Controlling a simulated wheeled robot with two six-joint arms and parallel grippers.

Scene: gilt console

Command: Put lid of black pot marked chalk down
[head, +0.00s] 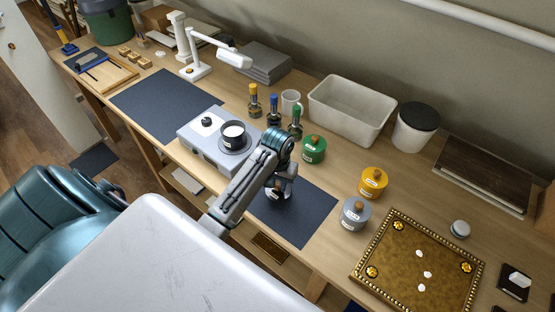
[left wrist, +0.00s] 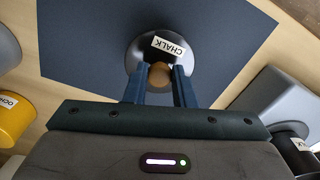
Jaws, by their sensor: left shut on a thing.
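The black lid marked CHALK (left wrist: 150,50) has a round wooden knob (left wrist: 159,76), which sits between the fingers of my left gripper (left wrist: 159,84). My left gripper is shut on this knob. In the head view my left gripper (head: 281,188) is over the dark mat (head: 311,214), and the arm and fingers hide most of the lid. I cannot tell whether the lid touches the mat. The open black pot (head: 232,136), with white contents, stands on the grey box (head: 193,138) to the left of the gripper. My right gripper is not in view.
Several bottles (head: 274,112) stand behind the gripper. A gilt panel (head: 413,265) lies at the front right. The mat's right part is bare.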

